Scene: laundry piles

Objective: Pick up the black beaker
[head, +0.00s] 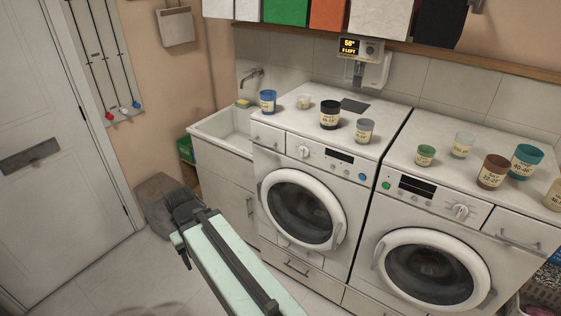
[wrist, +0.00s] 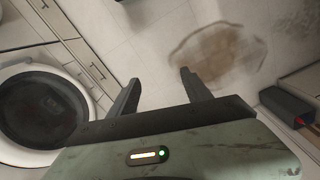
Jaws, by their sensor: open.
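The black beaker (head: 330,115) stands upright on top of the left washing machine, near the middle of that top, and carries a cream label. A grey beaker (head: 364,131) stands to its right and nearer the front edge. A small pale beaker (head: 303,101) stands to its left. My gripper (wrist: 158,82) is open and empty in the wrist view, above the floor. In the head view my arm reaches out low, left of the machines and well below the beaker. The black beaker is not in the wrist view.
A blue beaker (head: 267,101) stands at the left end of that top, beside the sink (head: 222,125). The right washing machine (head: 437,185) bears several more beakers. A wall dispenser (head: 362,70) is behind the black beaker. A brown stain (wrist: 215,52) marks the floor.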

